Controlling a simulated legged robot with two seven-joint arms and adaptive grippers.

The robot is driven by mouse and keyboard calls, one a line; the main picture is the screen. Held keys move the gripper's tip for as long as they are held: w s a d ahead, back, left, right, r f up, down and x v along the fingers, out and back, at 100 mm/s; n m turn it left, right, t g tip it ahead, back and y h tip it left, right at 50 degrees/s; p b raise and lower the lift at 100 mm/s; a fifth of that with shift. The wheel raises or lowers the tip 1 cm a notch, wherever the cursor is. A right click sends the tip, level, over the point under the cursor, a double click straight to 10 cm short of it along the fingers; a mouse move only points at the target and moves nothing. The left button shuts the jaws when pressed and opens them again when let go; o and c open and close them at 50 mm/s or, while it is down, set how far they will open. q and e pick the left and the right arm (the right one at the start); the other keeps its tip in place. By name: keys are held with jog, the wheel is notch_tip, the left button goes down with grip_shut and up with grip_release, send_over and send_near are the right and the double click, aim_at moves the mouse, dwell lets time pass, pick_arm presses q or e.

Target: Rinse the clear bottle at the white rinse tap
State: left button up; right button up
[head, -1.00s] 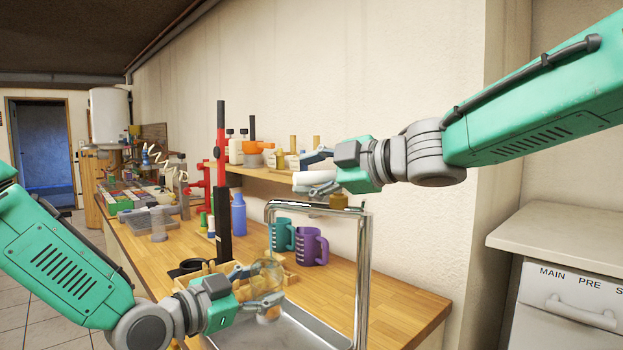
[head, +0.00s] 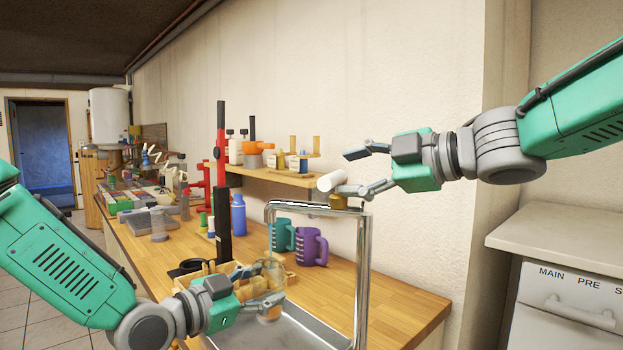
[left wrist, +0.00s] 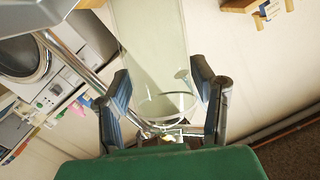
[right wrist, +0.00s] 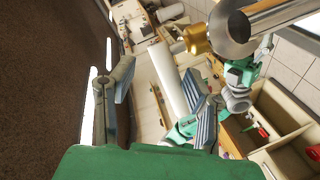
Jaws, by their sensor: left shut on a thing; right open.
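The clear bottle (head: 273,268) is held by my left gripper (head: 262,285), which is shut on it over the sink basin. The bottle also fills the middle of the left wrist view (left wrist: 150,50). The chrome tap pipe (head: 362,270) arches over the basin, and its spout end (head: 269,214) is above the bottle. I cannot tell if water runs. The tap's white handle (head: 331,180) sits by a brass part (head: 339,201). My right gripper (head: 352,172) is open, its fingertips just right of the handle. The handle also shows between the open fingers in the right wrist view (right wrist: 168,80).
A metal basin (head: 300,328) is set in the wooden counter (head: 390,300). A teal mug (head: 282,235) and a purple mug (head: 311,247) stand behind the pipe. A black and red post (head: 222,190) rises left of the pipe. A wall shelf (head: 275,176) holds several bottles.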

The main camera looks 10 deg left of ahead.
aim_at(340, 173)
jog(key=v, duration=0.3)
jog(key=shift+s+d+r, duration=0.2)
jog(key=shift+s, duration=0.1)
jog(key=shift+w, duration=0.1)
